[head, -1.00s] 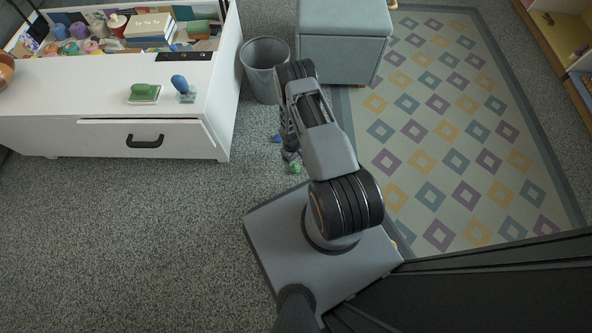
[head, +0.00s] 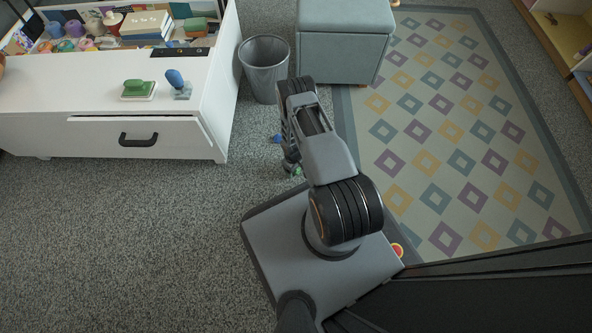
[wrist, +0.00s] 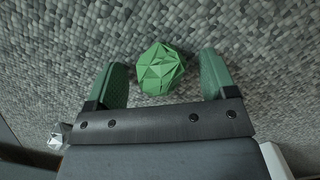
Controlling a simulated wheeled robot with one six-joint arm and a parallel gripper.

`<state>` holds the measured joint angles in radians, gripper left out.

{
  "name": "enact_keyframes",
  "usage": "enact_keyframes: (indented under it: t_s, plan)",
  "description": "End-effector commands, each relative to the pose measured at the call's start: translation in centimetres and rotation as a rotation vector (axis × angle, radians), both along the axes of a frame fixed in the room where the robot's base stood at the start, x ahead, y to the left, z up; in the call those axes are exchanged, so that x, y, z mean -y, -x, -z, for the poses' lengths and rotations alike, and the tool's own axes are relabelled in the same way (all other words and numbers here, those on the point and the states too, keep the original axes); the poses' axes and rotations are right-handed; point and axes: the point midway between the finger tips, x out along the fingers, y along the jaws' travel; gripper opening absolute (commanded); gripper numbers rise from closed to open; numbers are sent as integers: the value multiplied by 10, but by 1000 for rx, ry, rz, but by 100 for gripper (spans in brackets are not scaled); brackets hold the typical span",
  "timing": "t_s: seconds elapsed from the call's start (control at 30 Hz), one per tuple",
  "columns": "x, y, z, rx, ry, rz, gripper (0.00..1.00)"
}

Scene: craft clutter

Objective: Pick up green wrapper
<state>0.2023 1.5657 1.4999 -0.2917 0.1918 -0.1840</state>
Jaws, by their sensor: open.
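The green wrapper (wrist: 160,70) is a crumpled, faceted green ball on the grey carpet. In the wrist view it lies between the two green fingers of my gripper (wrist: 162,77), with a gap on each side. My gripper is open and holds nothing. In the head view only a small bit of the green wrapper (head: 298,171) shows beside my gripper (head: 291,164), and my arm hides much of the area.
A small blue thing (head: 277,139) lies on the carpet just beyond my gripper. A grey waste bin (head: 265,72) and a grey-green ottoman (head: 343,48) stand farther back. A white drawer unit (head: 60,90) is at left. A whitish crumpled piece (wrist: 58,137) lies at lower left in the wrist view.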

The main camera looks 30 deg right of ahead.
Motion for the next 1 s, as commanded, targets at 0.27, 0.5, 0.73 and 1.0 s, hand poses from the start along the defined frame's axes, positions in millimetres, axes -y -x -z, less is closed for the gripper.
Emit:
enact_keyframes:
  t_s: [0.27,0.5,0.73,1.0]
  plan:
    - [0,0,-1,0,0,0,60]
    - [0,0,-1,0,0,0,37]
    - [0,0,-1,0,0,0,25]
    - [0,0,-1,0,0,0,21]
